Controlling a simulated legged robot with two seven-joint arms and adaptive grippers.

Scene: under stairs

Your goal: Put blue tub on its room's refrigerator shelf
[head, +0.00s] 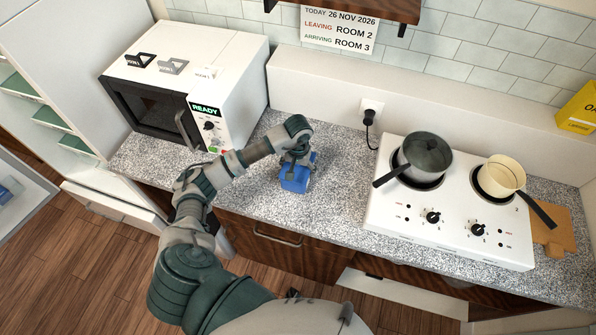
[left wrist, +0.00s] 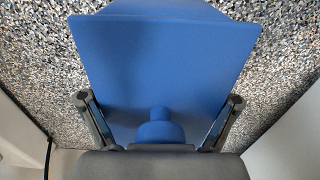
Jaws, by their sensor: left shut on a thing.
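The blue tub (head: 295,178) is at the speckled worktop, between the microwave and the hob, in the head view. My left gripper (head: 297,160) is shut on it from above. In the left wrist view the blue tub (left wrist: 165,75) fills the middle, with a finger on each side of its round knob. I cannot tell whether the tub touches the worktop. A tall white unit with open green-edged shelves (head: 50,117) stands at the far left; it may be the refrigerator. My right gripper is not in view.
A microwave (head: 160,100) reading READY stands left on the worktop (head: 340,165). A hob (head: 450,215) with a grey pot (head: 428,155) and a cream pan (head: 503,175) stands right. A wall sign (head: 340,27) reads today 26 Nov 2026, leaving room 2, arriving room 3. Wooden floor (head: 100,260) lies lower left.

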